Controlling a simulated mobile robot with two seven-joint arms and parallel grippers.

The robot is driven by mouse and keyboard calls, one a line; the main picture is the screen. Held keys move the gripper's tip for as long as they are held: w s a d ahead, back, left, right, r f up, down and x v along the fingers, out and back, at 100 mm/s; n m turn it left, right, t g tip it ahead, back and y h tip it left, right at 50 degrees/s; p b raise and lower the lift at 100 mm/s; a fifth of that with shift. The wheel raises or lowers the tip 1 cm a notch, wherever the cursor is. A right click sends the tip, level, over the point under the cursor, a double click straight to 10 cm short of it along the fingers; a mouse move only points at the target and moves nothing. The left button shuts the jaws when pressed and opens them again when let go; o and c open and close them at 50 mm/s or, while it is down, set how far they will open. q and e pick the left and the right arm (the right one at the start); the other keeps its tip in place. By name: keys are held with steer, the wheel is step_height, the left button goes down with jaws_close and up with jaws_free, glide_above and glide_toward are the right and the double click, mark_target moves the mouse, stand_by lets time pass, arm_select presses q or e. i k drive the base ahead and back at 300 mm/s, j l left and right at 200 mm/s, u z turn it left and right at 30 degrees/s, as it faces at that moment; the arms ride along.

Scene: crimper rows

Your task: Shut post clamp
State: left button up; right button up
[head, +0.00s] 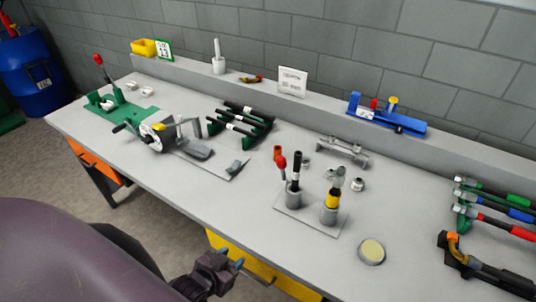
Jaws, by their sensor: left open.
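A grey base plate (318,229) lies on the middle of the bench and carries two short grey posts. The left post (293,198) holds a black upright piece (296,170), and a red-knobbed lever (281,164) stands upright close beside it. The right post (328,214) holds a piece with a yellow band (333,199) and a grey top. I cannot tell which part is the post clamp, or whether it is shut. My left gripper (234,257) is open at the bench's front edge, below and left of the plate, apart from it and empty. My right gripper is out of view.
A green toggle fixture (128,116) with a red-knobbed lever stands at the far left. A crimping machine (155,136) and green hose rack (237,135) lie nearer. Hoses (500,205) and a black tool (480,273) are at right. A round disc (371,251) lies right of the plate.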

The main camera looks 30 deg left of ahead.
mark_target(280, 161)
steer(key=j, duration=1.7)
steer(key=i, duration=0.05)
